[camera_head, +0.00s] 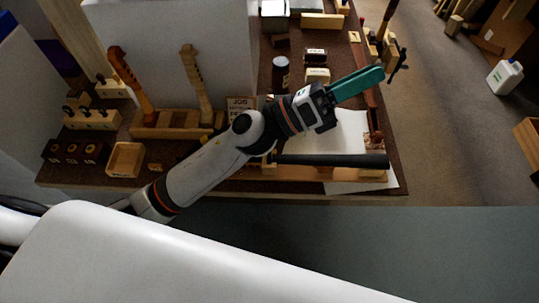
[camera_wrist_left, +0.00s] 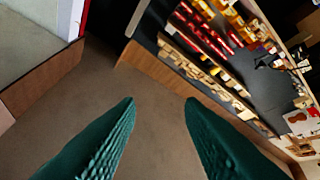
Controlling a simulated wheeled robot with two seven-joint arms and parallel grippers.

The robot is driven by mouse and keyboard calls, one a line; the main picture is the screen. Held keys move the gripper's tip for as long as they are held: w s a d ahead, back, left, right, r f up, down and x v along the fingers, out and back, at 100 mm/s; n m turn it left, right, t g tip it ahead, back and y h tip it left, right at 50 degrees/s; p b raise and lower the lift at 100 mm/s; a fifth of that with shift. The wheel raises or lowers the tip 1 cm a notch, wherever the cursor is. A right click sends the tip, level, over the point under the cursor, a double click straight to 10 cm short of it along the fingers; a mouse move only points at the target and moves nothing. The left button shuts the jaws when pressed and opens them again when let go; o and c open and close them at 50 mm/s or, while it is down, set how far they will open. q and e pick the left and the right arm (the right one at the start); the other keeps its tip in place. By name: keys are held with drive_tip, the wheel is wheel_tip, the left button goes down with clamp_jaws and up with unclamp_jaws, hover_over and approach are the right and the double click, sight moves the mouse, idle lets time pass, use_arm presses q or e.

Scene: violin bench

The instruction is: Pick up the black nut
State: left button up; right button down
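I cannot pick out the black nut for certain in either view. A long black bar, like a fingerboard (camera_head: 330,160), lies along the front right of the brown bench (camera_head: 100,172). My left gripper (camera_head: 376,75) reaches over the bench's right side, above and beyond the black bar, with its teal fingers pointing right. In the left wrist view its two fingers (camera_wrist_left: 159,100) stand apart with nothing between them, over bare floor. My left arm crosses and hides part of the bench. My right gripper is not in view.
A wooden rack with two violin necks (camera_head: 165,128) stands at the left. An open wooden box (camera_head: 126,159) and peg blocks (camera_head: 90,118) are beside it. White paper (camera_head: 345,133) lies at the right. Jars (camera_head: 280,75) stand behind my arm.

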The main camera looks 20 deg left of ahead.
use_arm(q)
drive_tip(key=s+d+m+g+h, duration=0.1)
drive_tip(key=s+d+m+g, duration=0.3)
drive_tip(key=m+g, duration=0.55)
drive_tip(key=m+g+y+p, duration=0.1)
drive_tip(key=m+g+y, duration=0.1)
drive_tip(key=m+y, duration=1.85)
hover_over(269, 156)
drive_tip(key=shift+n+y, duration=0.6)
drive_tip(key=shift+y, duration=0.05)
wheel_tip(269, 156, down, 23)
drive_tip(key=shift+d+r, duration=0.1)
wheel_tip(269, 156, down, 6)
drive_tip(key=shift+r+p, duration=0.15)
drive_tip(key=shift+p, duration=0.7)
drive_tip(key=shift+f, duration=0.35)
